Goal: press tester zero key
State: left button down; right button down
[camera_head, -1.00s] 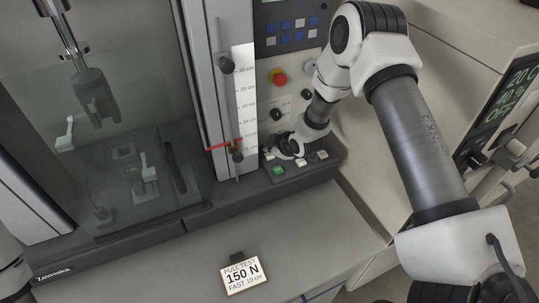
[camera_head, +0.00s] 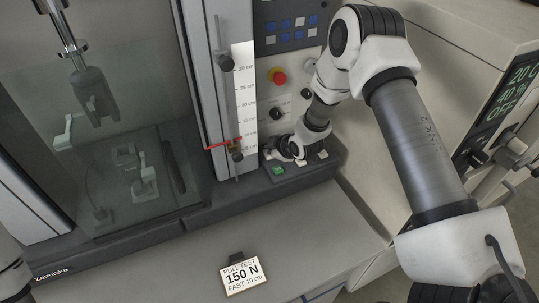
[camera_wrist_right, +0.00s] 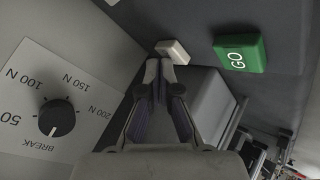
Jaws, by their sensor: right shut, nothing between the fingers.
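The tester's key panel (camera_head: 311,173) juts out at its lower right. It carries a green key (camera_head: 278,170), marked GO in the wrist view (camera_wrist_right: 240,53), and small pale keys, one (camera_head: 322,154) right of my gripper. My right gripper (camera_head: 270,153) is over the panel, shut and empty, its tips partly hidden by its own body. In the wrist view its closed fingertips (camera_wrist_right: 159,68) are right at a pale key (camera_wrist_right: 172,51) beside GO. No label on that key is readable, and I cannot tell whether they touch. My left gripper is not in view.
A BREAK dial (camera_wrist_right: 57,118) with N marks is near the fingers. A red knob (camera_head: 278,77) sits above on the panel. A card (camera_head: 243,276) reading "PULL TEST 150 N FAST 10 cm" stands on the clear bench front. A glass-fronted chamber (camera_head: 60,190) fills the left.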

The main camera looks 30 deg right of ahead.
jog(key=shift+f, duration=0.25)
jog(key=shift+r+p, duration=0.5)
jog(key=shift+r, duration=0.3)
notch_tip(320, 180, up, 6)
jog(key=p, duration=0.4)
dwell(0.3)
dwell(0.5)
